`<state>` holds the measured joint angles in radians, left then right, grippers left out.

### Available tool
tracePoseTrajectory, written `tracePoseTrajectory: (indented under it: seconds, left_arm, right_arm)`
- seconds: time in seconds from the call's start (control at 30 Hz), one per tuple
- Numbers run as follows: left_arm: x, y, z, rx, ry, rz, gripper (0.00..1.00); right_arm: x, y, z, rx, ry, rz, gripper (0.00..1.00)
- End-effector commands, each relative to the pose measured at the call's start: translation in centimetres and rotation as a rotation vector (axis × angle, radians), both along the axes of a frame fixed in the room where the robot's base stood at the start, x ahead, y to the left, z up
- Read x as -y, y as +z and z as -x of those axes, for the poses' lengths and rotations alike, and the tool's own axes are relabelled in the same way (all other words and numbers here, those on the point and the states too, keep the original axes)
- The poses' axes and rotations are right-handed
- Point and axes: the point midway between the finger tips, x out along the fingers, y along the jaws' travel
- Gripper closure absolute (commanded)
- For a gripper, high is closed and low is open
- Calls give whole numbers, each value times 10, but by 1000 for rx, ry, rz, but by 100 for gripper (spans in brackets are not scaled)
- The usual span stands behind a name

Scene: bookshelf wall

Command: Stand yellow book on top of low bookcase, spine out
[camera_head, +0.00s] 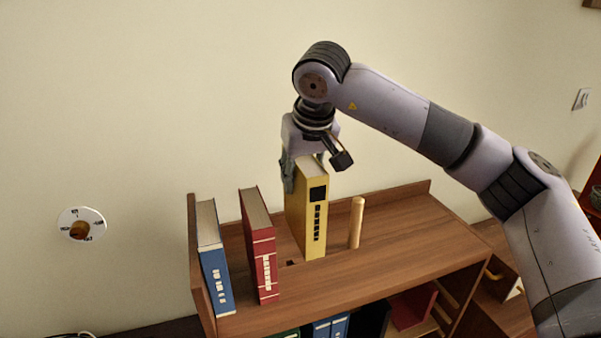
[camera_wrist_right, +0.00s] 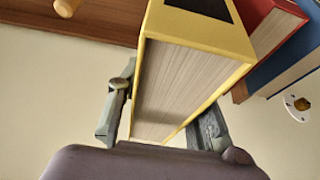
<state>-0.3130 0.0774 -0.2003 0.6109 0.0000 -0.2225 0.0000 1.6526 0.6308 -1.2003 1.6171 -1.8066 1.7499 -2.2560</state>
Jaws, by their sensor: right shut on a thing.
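The yellow book (camera_head: 313,215) is upright at the top of the low bookcase (camera_head: 385,232), its labelled spine facing the front. My right gripper (camera_head: 303,165) is shut on the upper part of the yellow book from above. In the right wrist view the yellow book (camera_wrist_right: 190,75) sits between the two fingers of my right gripper (camera_wrist_right: 165,115), its page edges facing the camera. I cannot tell whether the book's bottom edge touches the bookcase top. My left gripper is not in view.
A red book (camera_head: 262,245) and a blue book (camera_head: 215,262) stand to the left of the yellow book. A wooden peg (camera_head: 356,222) stands close on its right. The bookcase top is clear right of the peg. A round wall dial (camera_head: 82,225) is at the left.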

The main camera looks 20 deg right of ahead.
Motion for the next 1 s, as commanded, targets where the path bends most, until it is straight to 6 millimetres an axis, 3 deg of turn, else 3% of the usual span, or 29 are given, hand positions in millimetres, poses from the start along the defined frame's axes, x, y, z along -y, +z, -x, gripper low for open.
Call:
tracePoseTrajectory:
  seconds: [0.17,0.47,0.8,1.0]
  left_arm:
    - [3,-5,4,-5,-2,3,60]
    - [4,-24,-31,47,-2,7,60]
    - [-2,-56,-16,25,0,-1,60]
    - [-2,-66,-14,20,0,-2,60]
  right_arm:
    - [0,-5,0,3,-1,0,100]
    - [0,-36,0,3,-1,0,100]
    - [0,-79,-1,3,-1,0,100]
    - [0,-93,-1,4,-1,-1,100]
